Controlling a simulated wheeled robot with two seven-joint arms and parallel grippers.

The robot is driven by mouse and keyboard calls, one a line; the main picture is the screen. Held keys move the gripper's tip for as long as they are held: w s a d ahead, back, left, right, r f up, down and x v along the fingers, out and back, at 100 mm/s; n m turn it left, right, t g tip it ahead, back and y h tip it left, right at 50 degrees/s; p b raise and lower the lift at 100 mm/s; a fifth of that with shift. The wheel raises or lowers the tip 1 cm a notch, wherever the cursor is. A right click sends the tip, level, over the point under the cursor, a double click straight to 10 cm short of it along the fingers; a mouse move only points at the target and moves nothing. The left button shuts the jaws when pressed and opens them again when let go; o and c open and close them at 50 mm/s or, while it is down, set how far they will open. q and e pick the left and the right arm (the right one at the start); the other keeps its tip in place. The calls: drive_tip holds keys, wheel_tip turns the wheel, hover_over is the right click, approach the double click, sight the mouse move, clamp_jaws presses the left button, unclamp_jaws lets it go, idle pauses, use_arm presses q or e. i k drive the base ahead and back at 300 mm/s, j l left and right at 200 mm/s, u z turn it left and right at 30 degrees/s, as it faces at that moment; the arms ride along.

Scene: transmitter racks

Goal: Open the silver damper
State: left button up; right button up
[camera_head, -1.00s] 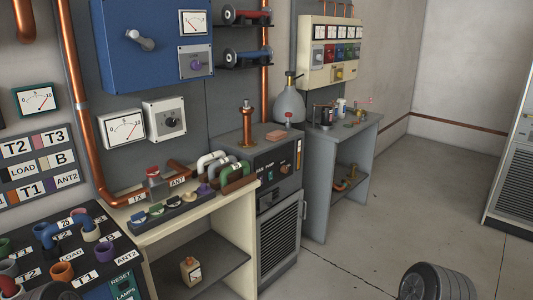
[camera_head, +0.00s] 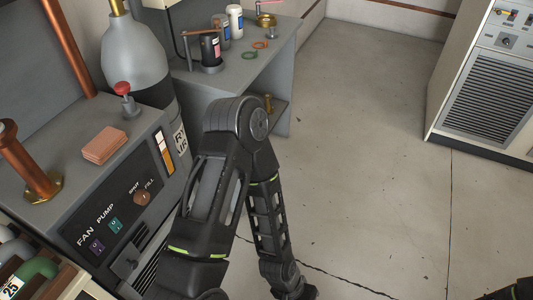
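I cannot make out a silver damper in the head view. The closest cabinet front is the grey fan and pump unit (camera_head: 66,218), with a brown knob (camera_head: 142,198) marked SHUT and FILL. My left arm (camera_head: 240,130) crosses the middle of the view, bent at a high elbow, its forearm hanging down to the bottom edge. Its gripper is cut off there, so I see no fingers. A small dark part of my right arm (camera_head: 518,290) shows at the bottom right corner. Its gripper is out of the picture.
A grey gas bottle (camera_head: 135,48), a red-topped valve (camera_head: 123,88) and a pinkish block stack (camera_head: 103,145) stand around the unit. A grey bench (camera_head: 270,65) holds small containers behind. A louvred cabinet (camera_head: 490,90) stands at right. The floor between is clear.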

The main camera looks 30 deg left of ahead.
sight(127, 260)
drive_tip(key=i+l+z, duration=0.15)
drive_tip(key=i+z, duration=0.3)
drive_tip(key=i, duration=0.25)
drive_tip(key=i+j+z, duration=0.1)
drive_tip(key=i+z, duration=0.35)
drive_tip(key=i, duration=0.25)
drive_tip(key=u, duration=4.3)
